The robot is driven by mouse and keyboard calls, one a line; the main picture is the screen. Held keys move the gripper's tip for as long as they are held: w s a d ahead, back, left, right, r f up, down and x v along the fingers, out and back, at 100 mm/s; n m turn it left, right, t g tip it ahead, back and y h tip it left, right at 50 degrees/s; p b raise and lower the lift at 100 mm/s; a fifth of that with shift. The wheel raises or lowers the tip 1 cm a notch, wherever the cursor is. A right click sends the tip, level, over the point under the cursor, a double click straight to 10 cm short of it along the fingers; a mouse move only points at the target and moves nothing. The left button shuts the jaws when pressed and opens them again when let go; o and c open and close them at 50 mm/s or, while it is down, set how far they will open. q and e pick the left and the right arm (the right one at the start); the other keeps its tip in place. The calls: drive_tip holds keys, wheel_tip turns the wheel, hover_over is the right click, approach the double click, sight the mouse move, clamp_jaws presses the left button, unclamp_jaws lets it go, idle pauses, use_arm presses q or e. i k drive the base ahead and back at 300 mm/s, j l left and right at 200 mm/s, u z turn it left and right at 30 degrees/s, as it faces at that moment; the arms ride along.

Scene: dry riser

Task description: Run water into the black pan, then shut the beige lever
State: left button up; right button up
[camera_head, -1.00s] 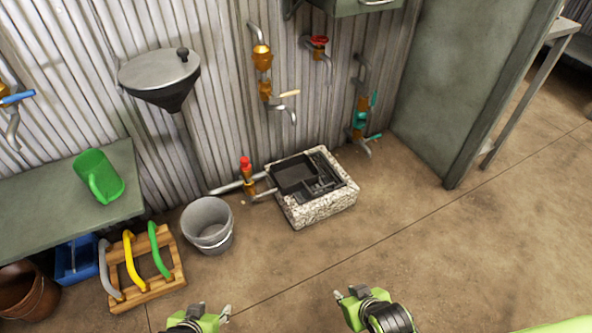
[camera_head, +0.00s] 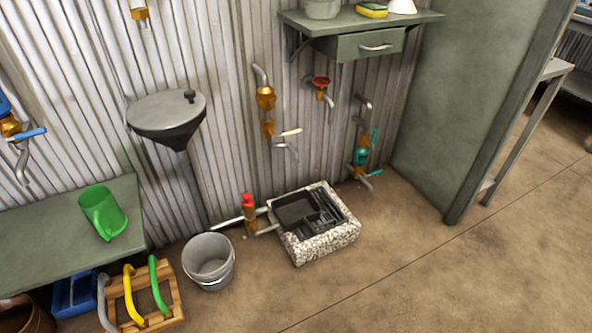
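The black pan (camera_head: 296,209) is a dark square shape in the left part of the speckled stone trough (camera_head: 329,242) on the floor by the wall. The beige lever (camera_head: 291,132) sticks out to the right from a brass tap (camera_head: 267,127) on the corrugated wall. That tap's grey spout (camera_head: 290,149) bends down above the trough in the picture. No water stream shows. I cannot tell whether the pan holds water. Neither of my grippers is in view.
A red-handled tap (camera_head: 249,215) stands low beside the trough, with a grey bucket (camera_head: 208,262) to the left. A red wheel tap (camera_head: 321,83) and teal-levered tap (camera_head: 361,156) are on the wall. A shelf with a drawer (camera_head: 372,43) juts out above. The floor in front is clear.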

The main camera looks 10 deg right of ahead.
sight(292, 133)
drive_tip(key=i+l+u, duration=0.1)
drive_tip(key=i+l, duration=0.35)
drive_tip(key=i, duration=0.2)
drive_tip(key=i+l, duration=0.45)
drive_tip(key=i, duration=0.2)
drive_tip(key=u, duration=0.05)
